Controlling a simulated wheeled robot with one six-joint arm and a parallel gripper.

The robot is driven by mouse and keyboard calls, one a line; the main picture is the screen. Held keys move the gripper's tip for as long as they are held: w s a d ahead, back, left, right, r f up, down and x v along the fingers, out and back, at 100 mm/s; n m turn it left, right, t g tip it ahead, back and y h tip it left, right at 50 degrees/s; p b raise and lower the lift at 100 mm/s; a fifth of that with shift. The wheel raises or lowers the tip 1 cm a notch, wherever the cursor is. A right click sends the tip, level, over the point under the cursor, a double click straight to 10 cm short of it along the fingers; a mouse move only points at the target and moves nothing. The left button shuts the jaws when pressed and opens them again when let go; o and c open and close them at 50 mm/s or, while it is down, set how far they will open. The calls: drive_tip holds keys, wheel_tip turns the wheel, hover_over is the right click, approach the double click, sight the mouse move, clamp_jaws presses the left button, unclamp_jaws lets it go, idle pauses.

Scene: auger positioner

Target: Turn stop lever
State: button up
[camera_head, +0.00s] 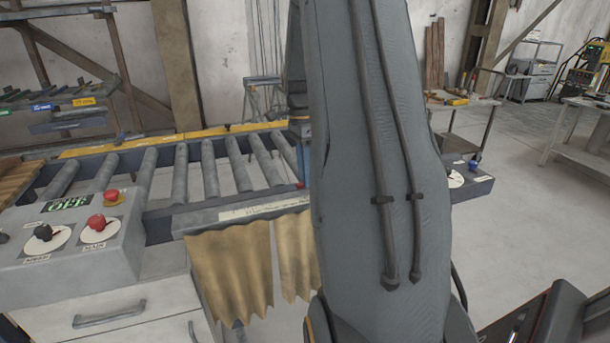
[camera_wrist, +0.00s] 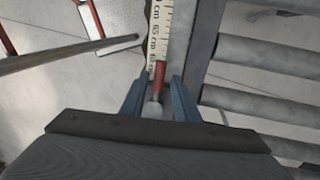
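A lever with a red grip (camera_wrist: 158,74) and a pale round lower end shows in the wrist view, beside a measuring scale (camera_wrist: 161,28); I take it as the stop lever. My gripper (camera_wrist: 157,84) has its two blue-grey fingers apart, one on each side of the lever. Narrow gaps show between the lever and both fingers, so it looks open around the lever and not closed on it.
A roller conveyor (camera_head: 209,168) with a yellow far rail runs behind my arm. A grey control box (camera_head: 70,250) with red and black knobs stands at left on a drawer cabinet (camera_head: 115,313). Tan curtain strips (camera_head: 233,275) hang below the conveyor. Open floor (camera_head: 515,200) lies at right.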

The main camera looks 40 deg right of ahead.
drive_tip(key=shift+a, duration=0.15)
wheel_tip(320, 180, up, 8)
drive_tip(key=w+b, duration=0.1)
drive_tip(key=b, duration=0.1)
drive_tip(key=shift+w+d+f, duration=0.2)
drive_tip(key=shift+d, duration=0.15)
idle(0.4)
